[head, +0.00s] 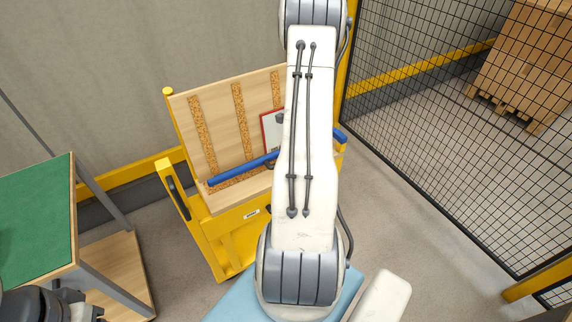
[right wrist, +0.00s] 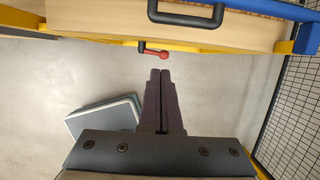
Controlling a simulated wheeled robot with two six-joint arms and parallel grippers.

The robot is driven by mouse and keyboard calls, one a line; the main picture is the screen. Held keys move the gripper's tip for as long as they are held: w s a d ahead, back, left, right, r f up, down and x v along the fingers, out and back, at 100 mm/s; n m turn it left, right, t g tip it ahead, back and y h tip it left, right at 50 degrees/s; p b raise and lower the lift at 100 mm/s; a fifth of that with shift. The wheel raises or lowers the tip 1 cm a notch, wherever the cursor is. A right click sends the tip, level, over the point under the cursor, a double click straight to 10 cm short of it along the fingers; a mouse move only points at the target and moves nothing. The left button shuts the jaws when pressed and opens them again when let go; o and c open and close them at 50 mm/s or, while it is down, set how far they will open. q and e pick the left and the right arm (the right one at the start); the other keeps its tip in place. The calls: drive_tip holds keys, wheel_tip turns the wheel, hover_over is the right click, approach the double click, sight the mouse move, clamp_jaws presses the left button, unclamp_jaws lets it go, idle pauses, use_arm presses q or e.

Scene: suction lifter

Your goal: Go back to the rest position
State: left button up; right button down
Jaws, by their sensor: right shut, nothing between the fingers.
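My right gripper (right wrist: 160,72) shows in the right wrist view with its two dark fingers together and nothing between them. Its tips point toward a wooden panel (right wrist: 110,22) with a black handle, and a red lever (right wrist: 155,52) appears just above the tips. I cannot tell how far away the lever is. In the head view, a white and grey arm of mine fills the middle and hides its own gripper. Dark parts of an arm show at the lower left corner, but no left gripper fingers are visible.
A yellow-framed wooden cart (head: 215,225) with cork strips and a blue bar (head: 228,172) stands behind the arm. A green-topped table (head: 40,215) is at left. A black mesh fence (head: 440,110) is at right, with boxes behind it.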

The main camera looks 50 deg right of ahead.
drive_tip(key=shift+v, duration=1.1)
drive_tip(key=shift+a, duration=0.1)
